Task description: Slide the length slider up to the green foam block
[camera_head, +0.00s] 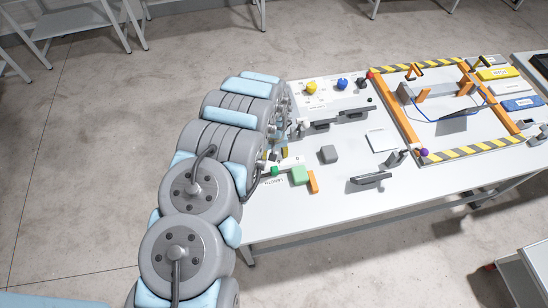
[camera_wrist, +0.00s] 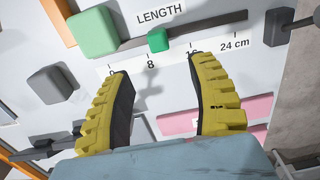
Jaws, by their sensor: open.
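The length slider is a small green knob (camera_wrist: 157,40) on a dark rail (camera_wrist: 205,27), beside a white scale marked LENGTH. It sits just past the 8 mark, and the head view shows it too (camera_head: 275,171). The larger green foam block (camera_wrist: 93,32) lies left of the knob at the rail's low-number end, with a gap between them. In the head view the block (camera_head: 299,176) is right of the knob. My gripper (camera_wrist: 160,68) is open and empty, its yellow fingers spread below the knob in the wrist view. In the head view my arm mostly hides it.
An orange block (camera_head: 313,182) stands beside the foam block. A grey block (camera_head: 329,154) and a dark handled piece (camera_head: 370,178) are nearby on the white table (camera_head: 290,222). A dark block (camera_wrist: 278,27) is beyond the rail's high-number end. A striped-edged orange frame (camera_head: 392,122) stands farther right.

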